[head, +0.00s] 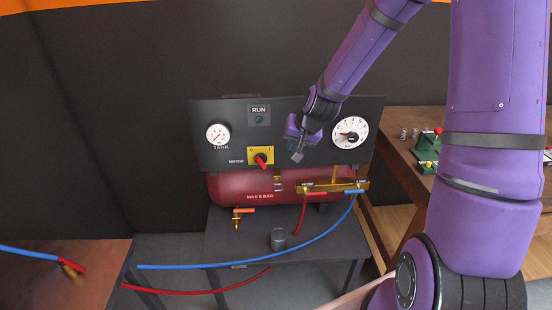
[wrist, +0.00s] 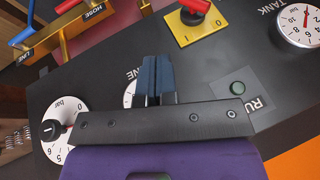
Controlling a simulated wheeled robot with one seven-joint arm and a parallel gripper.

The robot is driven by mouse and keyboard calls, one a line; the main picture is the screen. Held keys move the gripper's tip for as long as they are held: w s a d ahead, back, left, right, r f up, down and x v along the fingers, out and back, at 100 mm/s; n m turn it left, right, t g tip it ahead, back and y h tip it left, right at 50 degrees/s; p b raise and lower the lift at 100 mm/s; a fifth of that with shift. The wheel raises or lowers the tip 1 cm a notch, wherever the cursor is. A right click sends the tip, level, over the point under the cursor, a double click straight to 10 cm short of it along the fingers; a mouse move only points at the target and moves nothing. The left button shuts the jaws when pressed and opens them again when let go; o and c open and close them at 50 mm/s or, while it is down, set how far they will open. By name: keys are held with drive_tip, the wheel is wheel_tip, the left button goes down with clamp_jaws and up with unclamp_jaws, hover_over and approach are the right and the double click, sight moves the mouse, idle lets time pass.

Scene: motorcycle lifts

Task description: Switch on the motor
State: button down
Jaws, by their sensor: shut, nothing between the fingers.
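The motor switch is a red rotary handle (head: 262,160) on a yellow plate (head: 267,150) marked 0 and I, low on the dark panel. In the wrist view the red handle (wrist: 197,5) and yellow plate (wrist: 203,31) show at the top edge, partly cut off; I cannot tell which mark it points to. The green RUN lamp (head: 259,120) above it looks dark; it also shows in the wrist view (wrist: 237,88). My gripper (head: 298,156) is right of the switch, in front of the panel and apart from the handle. Its fingers (wrist: 157,75) are shut and empty.
A tank gauge (head: 218,134) is left and a bar dial (head: 350,132) right on the panel. Below are a red tank (head: 235,187), a brass manifold (head: 325,187) with red and blue handles, and hoses. A black cup (head: 278,238) stands on the grey stand (head: 225,245).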

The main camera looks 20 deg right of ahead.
sight(261, 161)
drive_tip(key=shift+a+r+x, duration=0.1)
drive_tip(key=shift+a+x, duration=0.35)
drive_tip(key=shift+x, duration=1.7)
drive_tip(key=shift+a+r+x, duration=0.1)
drive_tip(key=shift+a+x, duration=0.3)
drive_tip(key=shift+x, duration=1.7)
drive_tip(key=shift+a+r+x, duration=0.1)
drive_tip(key=shift+a+x, duration=0.35)
drive_tip(key=shift+x, duration=1.7)
drive_tip(key=shift+w, duration=0.1)
drive_tip(key=shift+d+f+m+t+y, duration=0.1)
drive_tip(key=shift+f+m+t+y, duration=0.3)
drive_tip(key=shift+y, duration=0.9)
drive_tip(key=y, duration=0.1)
drive_tip(key=f+t+y, duration=0.1)
drive_tip(key=m+t+y, duration=0.1)
drive_tip(key=y, duration=0.1)
drive_tip(key=shift+a+f, duration=0.3)
drive_tip(key=shift+f, duration=0.05)
drive_tip(key=shift+w+a+f, duration=0.15)
drive_tip(key=shift+a+f, duration=0.1)
drive_tip(key=shift+f, duration=0.25)
